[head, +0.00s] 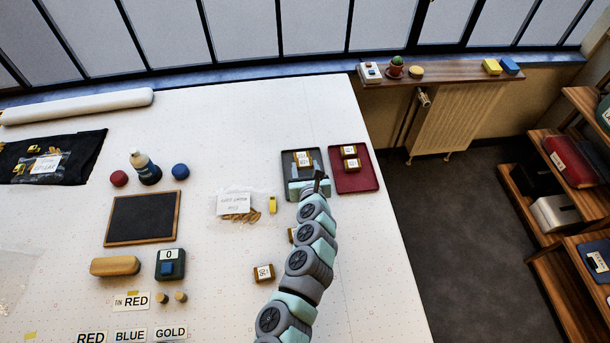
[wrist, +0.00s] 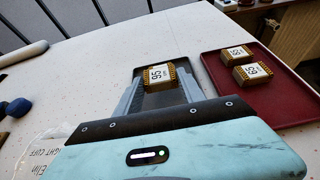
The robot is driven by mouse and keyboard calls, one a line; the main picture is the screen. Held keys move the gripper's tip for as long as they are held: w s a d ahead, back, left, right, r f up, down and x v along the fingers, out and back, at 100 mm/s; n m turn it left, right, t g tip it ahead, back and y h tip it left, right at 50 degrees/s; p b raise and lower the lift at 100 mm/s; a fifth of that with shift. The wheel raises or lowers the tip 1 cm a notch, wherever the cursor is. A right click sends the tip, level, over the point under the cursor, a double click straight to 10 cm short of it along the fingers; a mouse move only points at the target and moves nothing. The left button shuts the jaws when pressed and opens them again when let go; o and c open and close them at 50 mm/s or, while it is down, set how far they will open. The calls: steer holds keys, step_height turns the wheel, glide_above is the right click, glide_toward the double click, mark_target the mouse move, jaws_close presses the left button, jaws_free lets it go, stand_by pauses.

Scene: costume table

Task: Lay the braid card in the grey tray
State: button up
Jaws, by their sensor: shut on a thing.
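My gripper (head: 303,168) is over the grey tray (head: 287,157) at the back right of the table. It is shut on a braid card (head: 303,158), a gold-edged card with a white numbered label. In the wrist view the card (wrist: 161,76) sits between the two fingertips, with the dark floor and rim of the grey tray (wrist: 205,88) around and beneath it. I cannot tell whether the card touches the tray floor. My wrist hides the tray's near part in the head view.
A red tray (head: 361,184) with two similar cards stands close to the right of the grey tray. Another card (head: 263,273) lies on the table left of my arm, and one (head: 292,235) is partly hidden by it. A clear bag (head: 236,205) and yellow item (head: 272,204) lie left.

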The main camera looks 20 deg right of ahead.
mark_target(305, 175)
step_height(305, 175, down, 3)
steer(key=shift+a+r, duration=0.1)
steer(key=shift+f, duration=0.35)
steer(key=shift+f, duration=0.1)
steer(key=shift+f+b, duration=0.15)
steer(key=shift+b, duration=0.2)
steer(key=o, duration=1.3)
steer(key=shift+r, duration=0.35)
steer(key=shift+s+a+r, duration=0.1)
steer(key=shift+s+a, duration=0.05)
steer(key=shift+s, duration=0.3)
steer(key=v, duration=1.1)
steer(key=shift+r, duration=0.1)
